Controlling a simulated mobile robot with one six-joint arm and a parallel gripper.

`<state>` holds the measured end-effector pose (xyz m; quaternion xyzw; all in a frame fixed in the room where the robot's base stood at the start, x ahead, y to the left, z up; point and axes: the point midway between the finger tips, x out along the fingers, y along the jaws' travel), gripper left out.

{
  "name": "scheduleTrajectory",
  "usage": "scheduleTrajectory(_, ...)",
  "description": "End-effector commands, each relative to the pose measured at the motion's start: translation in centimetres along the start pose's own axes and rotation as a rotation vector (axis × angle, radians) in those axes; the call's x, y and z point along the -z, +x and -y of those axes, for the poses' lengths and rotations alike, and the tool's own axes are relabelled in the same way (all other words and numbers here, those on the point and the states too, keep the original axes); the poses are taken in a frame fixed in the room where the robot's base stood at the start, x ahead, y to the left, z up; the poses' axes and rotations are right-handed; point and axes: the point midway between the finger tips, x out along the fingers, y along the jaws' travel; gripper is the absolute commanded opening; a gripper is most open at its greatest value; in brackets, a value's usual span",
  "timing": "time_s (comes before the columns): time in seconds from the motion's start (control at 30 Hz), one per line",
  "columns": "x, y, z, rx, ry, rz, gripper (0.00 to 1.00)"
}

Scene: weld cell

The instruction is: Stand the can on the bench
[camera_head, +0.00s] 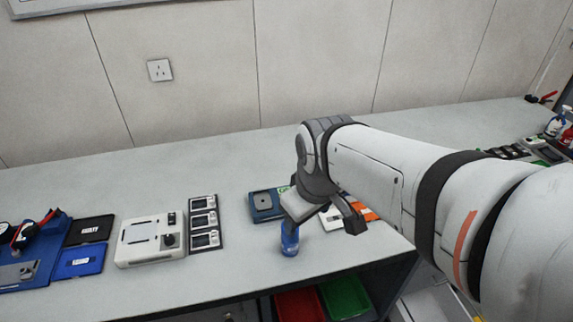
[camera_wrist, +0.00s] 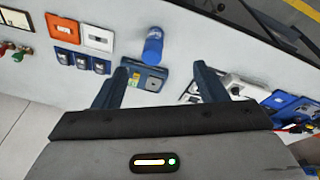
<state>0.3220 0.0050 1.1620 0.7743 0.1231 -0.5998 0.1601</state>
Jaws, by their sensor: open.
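A blue can (camera_head: 290,242) appears upright on the grey bench (camera_head: 235,270), near its front edge. My gripper (camera_head: 322,215) is over the bench, just above and to the right of the can, and partly hides the can's top in the head view. In the wrist view the can (camera_wrist: 153,46) is beyond the fingertips, apart from them. My gripper (camera_wrist: 162,76) is open there, with nothing between its two fingers.
A blue device (camera_head: 266,204) lies behind the can. A row of small panels (camera_head: 205,225) and a white device (camera_head: 149,239) are to the left. Red (camera_head: 299,306) and green (camera_head: 346,297) bins sit below the bench. Bare bench lies left of the can.

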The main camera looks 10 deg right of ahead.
Motion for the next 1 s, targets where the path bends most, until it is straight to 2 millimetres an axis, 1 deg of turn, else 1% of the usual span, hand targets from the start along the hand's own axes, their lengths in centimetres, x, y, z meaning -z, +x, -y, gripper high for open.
scheduleTrajectory(0.03, -0.6, -0.5, 0.3, -0.006, 0.095, -0.017, 0.66)
scheduleTrajectory(0.1, -1.3, -0.9, 0.6, -0.010, 0.215, -0.032, 0.66)
scheduleTrajectory(0.23, -2.0, -1.2, 0.9, -0.012, 0.354, -0.049, 0.66)
scheduleTrajectory(0.3, -2.4, -1.3, 0.5, -0.012, 0.387, -0.051, 0.66)
scheduleTrajectory(1.0, -2.4, -1.0, 0.5, -0.011, 0.400, -0.049, 0.66)
